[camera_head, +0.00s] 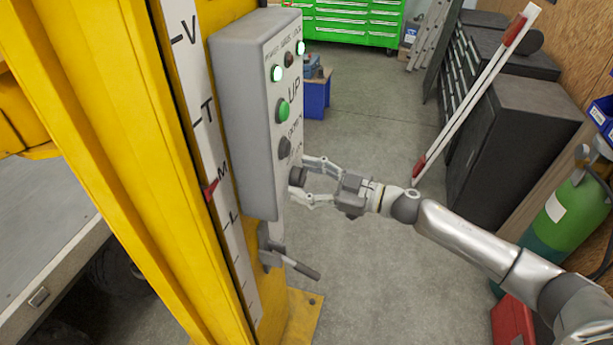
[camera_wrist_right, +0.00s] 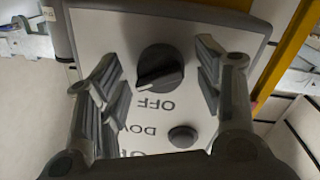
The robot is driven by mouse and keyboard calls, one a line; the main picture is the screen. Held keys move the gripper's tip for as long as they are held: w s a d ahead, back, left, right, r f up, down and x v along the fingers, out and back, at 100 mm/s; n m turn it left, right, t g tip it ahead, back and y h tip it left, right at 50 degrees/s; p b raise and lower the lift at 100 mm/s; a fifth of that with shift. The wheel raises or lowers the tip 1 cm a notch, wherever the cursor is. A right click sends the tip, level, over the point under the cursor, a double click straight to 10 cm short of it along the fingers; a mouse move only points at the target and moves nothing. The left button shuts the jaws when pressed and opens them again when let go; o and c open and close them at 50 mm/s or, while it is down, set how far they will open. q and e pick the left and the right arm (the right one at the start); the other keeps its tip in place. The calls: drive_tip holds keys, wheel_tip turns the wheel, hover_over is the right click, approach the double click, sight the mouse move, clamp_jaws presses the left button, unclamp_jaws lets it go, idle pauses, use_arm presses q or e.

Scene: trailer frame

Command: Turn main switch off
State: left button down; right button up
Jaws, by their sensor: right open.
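A grey control box (camera_head: 236,110) is mounted on the yellow post, with lit lamps at its top, a green UP button (camera_head: 283,110) and a dark DOWN button (camera_head: 285,147). The main switch, a dark round knob (camera_head: 297,176), is low on its face. In the right wrist view the knob (camera_wrist_right: 160,68) shows with a pale pointer line and the word OFF beside it. My right gripper (camera_head: 306,181) is open, its fingers on either side of the knob; the wrist view shows gaps between fingers and knob. My left gripper is not in view.
A lever handle (camera_head: 290,262) sticks out below the box. The yellow post (camera_head: 130,140) and a lift platform (camera_head: 40,240) are at left. Black cabinets (camera_head: 515,140) and a green gas cylinder (camera_head: 560,215) stand at right. The floor between is clear.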

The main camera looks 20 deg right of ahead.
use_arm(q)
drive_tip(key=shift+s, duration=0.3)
use_arm(e)
drive_tip(key=c, duration=1)
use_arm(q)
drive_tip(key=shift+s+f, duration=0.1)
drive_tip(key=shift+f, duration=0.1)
use_arm(e)
drive_tip(key=shift+f, duration=0.1)
drive_tip(key=n+b, duration=0.1)
drive_tip(key=n, duration=0.2)
drive_tip(key=n+b, duration=0.2)
drive_tip(key=shift+f+n, duration=0.2)
drive_tip(key=shift+n, duration=0.2)
drive_tip(key=n+b, duration=0.3)
drive_tip(key=n, duration=0.1)
drive_tip(key=shift+y, duration=0.4)
use_arm(q)
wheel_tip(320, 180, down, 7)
drive_tip(key=b, duration=0.1)
use_arm(e)
drive_tip(key=shift+w+r+n, duration=0.1)
drive_tip(key=shift+r+n, duration=0.05)
drive_tip(key=shift+n, duration=1.15)
use_arm(q)
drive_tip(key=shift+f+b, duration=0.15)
drive_tip(key=shift+b, duration=0.15)
